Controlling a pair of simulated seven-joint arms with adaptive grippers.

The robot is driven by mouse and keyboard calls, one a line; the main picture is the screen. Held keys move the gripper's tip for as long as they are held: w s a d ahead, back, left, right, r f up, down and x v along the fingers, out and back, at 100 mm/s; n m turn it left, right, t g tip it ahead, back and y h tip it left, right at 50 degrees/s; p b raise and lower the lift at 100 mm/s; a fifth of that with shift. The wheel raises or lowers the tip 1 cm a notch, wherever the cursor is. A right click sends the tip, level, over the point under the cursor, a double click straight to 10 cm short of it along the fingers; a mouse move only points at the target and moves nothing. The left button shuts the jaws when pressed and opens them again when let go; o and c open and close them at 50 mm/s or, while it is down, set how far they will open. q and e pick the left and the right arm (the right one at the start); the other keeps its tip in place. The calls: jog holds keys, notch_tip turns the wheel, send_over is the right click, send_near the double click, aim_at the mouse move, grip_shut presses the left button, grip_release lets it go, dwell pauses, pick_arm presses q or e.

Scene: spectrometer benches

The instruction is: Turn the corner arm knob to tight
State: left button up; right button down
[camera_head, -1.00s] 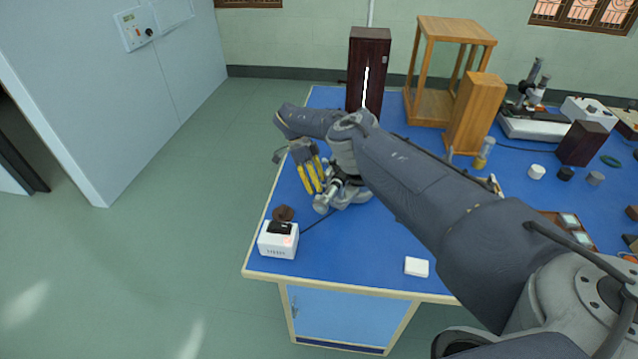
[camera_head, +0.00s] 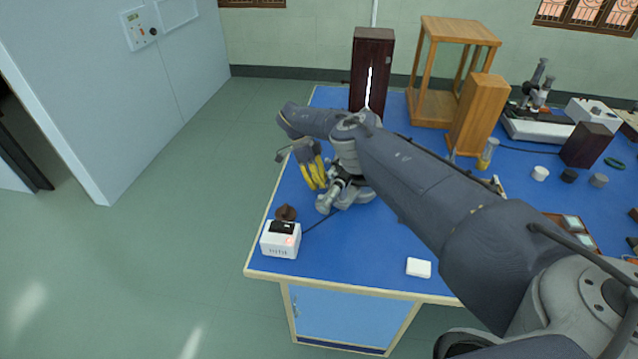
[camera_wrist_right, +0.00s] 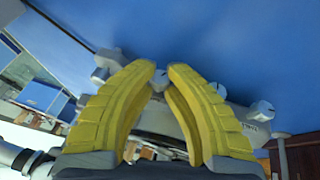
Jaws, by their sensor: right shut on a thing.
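The spectrometer (camera_head: 352,196), grey metal, stands on the blue bench, partly hidden behind my right arm. My right gripper (camera_head: 316,186) has yellow ridged fingers and reaches down at its left side. In the right wrist view, the fingertips (camera_wrist_right: 161,72) close on a small pale grey knob (camera_wrist_right: 160,82), taken as the corner arm knob; the fingers hide most of it. Another pale knob (camera_wrist_right: 262,110) sticks out to the right on the grey arm, free of the fingers. I cannot read the knob's tightness. My left gripper is not in view.
A white box (camera_head: 280,240) with a cable sits at the bench's front left corner, a brown object (camera_head: 286,212) behind it. A dark slit lamp box (camera_head: 371,72) stands behind. A white block (camera_head: 418,267) lies near the front edge; bare blue bench lies between.

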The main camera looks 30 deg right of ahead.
jog(key=shift+d+t, duration=0.1)
jog(key=shift+t, duration=0.2)
dwell(0.4)
jog(key=shift+f, duration=0.1)
dwell(0.7)
jog(key=c, duration=1.6)
grip_release()
jog(key=shift+w, duration=0.1)
jog(key=o, duration=0.3)
jog(key=shift+o, duration=0.2)
jog(key=v, duration=0.7)
jog(key=shift+r, duration=0.25)
jog(key=shift+w+a, duration=0.1)
jog(key=shift+a, duration=0.15)
